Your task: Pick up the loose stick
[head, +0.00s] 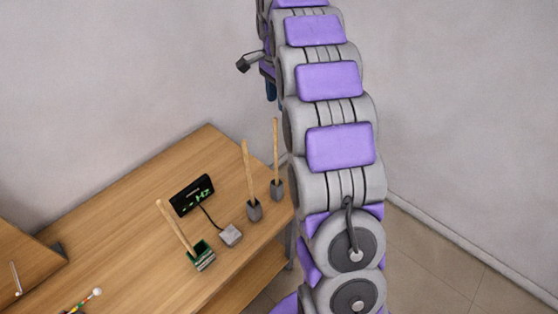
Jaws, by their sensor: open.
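A thin stick with a pale ball end and coloured bits (84,302) lies on the wooden table at the bottom left, cut by the frame edge. A wooden stick (177,228) leans left from a small green block (202,256). Two more wooden sticks, one nearer (249,170) and one farther (276,150), stand in grey holders. I cannot tell for sure which stick is the loose one. My gripper (256,67) shows partly beside my raised arm, high above the table's back right corner. It is open and apart from all sticks; the arm hides much of it.
A black clock display (192,195) stands on the table (130,225), with a cable to a grey block (231,235). Grey holders (254,210) stand near the right edge. Another wooden surface (25,262) is at left. Walls close off the back; floor is at right.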

